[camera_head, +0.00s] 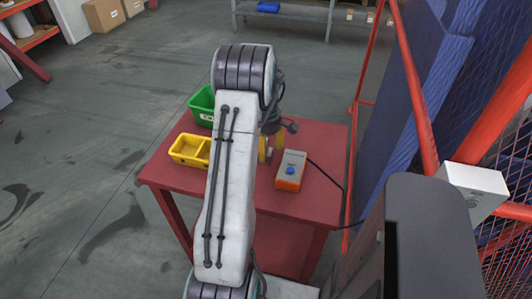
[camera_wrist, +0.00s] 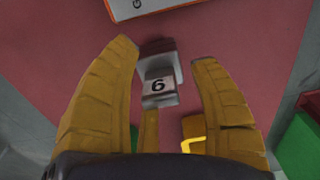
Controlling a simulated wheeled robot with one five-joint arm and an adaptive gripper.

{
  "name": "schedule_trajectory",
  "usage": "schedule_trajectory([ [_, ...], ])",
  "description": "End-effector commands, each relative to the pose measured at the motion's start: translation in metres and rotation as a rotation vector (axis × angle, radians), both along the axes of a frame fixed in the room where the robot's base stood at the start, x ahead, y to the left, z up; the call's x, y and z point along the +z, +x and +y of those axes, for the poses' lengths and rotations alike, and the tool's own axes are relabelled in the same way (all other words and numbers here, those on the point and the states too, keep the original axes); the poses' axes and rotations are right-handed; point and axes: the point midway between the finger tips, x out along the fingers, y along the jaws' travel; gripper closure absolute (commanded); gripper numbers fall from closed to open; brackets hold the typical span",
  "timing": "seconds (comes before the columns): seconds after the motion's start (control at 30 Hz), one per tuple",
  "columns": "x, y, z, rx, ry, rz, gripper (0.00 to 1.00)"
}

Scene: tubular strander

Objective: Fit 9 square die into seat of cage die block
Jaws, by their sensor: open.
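My gripper (camera_wrist: 166,54) shows in the wrist view with its yellow fingers spread wide. A small grey metal block (camera_wrist: 158,88) lies between the fingers. I cannot tell whether the two are one part, or whether the block is seated. Neither finger visibly touches the block. In the head view my arm hides most of the gripper and the block; only some yellow finger (camera_head: 263,150) shows.
The red table (camera_head: 320,145) carries a yellow divided bin (camera_head: 189,150), a green bin (camera_head: 201,106) behind it, and an orange-grey box with a blue knob (camera_head: 290,171) at right. A cable runs off the right edge. A red-framed mesh fence (camera_head: 424,100) stands at right.

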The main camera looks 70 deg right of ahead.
Motion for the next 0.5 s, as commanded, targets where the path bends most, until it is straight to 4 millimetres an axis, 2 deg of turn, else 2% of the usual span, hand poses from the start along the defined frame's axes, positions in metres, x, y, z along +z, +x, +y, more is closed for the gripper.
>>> schedule_trajectory([
  [0.37, -0.0049, 0.0003, 0.0, 0.0, -0.001, 0.0, 0.44],
  [0.5, -0.0047, 0.0003, 0.0, 0.0, -0.001, 0.0, 0.56],
])
